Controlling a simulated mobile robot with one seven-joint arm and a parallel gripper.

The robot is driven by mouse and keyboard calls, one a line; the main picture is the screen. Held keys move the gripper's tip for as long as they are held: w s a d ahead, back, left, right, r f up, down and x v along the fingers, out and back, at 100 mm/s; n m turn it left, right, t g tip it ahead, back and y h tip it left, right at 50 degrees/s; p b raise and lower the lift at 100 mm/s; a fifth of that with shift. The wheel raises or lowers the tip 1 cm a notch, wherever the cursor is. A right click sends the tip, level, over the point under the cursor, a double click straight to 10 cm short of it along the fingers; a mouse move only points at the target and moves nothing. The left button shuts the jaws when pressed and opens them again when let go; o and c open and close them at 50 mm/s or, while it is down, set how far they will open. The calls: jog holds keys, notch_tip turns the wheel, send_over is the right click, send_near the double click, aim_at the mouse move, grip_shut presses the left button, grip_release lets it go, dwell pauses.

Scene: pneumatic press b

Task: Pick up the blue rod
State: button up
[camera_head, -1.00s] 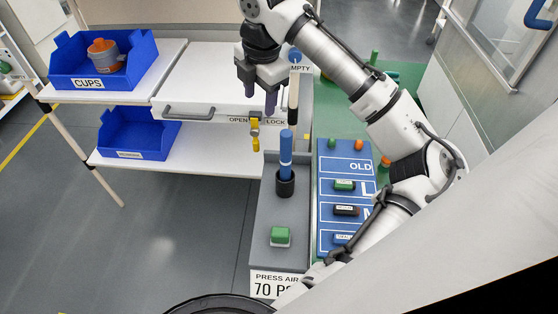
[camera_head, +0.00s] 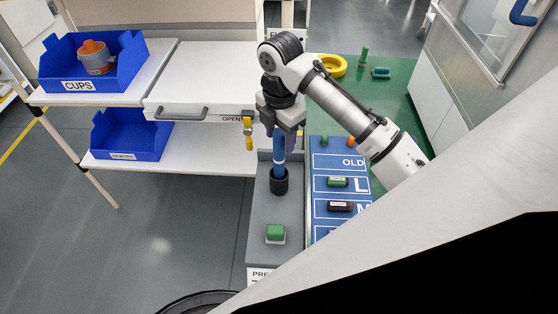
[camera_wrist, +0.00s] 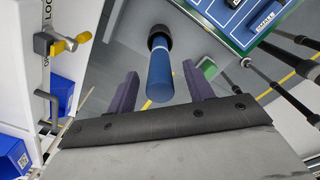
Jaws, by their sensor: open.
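The blue rod (camera_head: 279,155) stands upright in a black round holder (camera_head: 279,182) on the grey press panel. My gripper (camera_head: 282,145) is at the top of the rod, pointing down, with its fingers on either side of it in the head view. In the wrist view the rod (camera_wrist: 160,76) shows between the two purple fingers of my gripper (camera_wrist: 160,95), which are apart with gaps on both sides of the rod. The rod's lower end is hidden inside the holder.
A green button (camera_head: 275,233) sits in front of the holder. A blue board (camera_head: 325,207) with labelled parts lies to the right. A yellow-handled valve (camera_head: 248,132) is at the left, near the white drawer (camera_head: 200,112). A blue cup bin (camera_head: 90,65) stands further left.

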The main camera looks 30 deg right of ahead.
jog(key=shift+a+f, duration=0.15)
jog(key=shift+f, duration=1.55)
grip_shut()
